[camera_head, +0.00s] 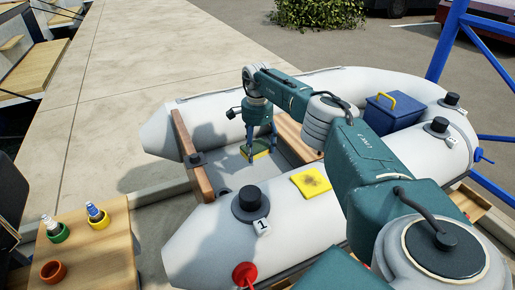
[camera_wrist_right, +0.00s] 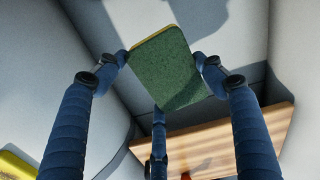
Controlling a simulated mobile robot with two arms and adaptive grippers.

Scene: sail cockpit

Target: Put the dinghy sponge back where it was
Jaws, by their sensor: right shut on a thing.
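The sponge (camera_head: 261,155), yellow with a green face, is in my right gripper (camera_head: 259,140), inside the grey dinghy. My left gripper is not in view.
A yellow cloth-like square (camera_head: 311,183) with a dark smudge lies on the near tube (camera_head: 200,235). A wooden thwart (camera_head: 298,136) and a blue box (camera_head: 394,112) are to the right. A wooden table (camera_head: 90,255) with small coloured cups stands at the lower left.

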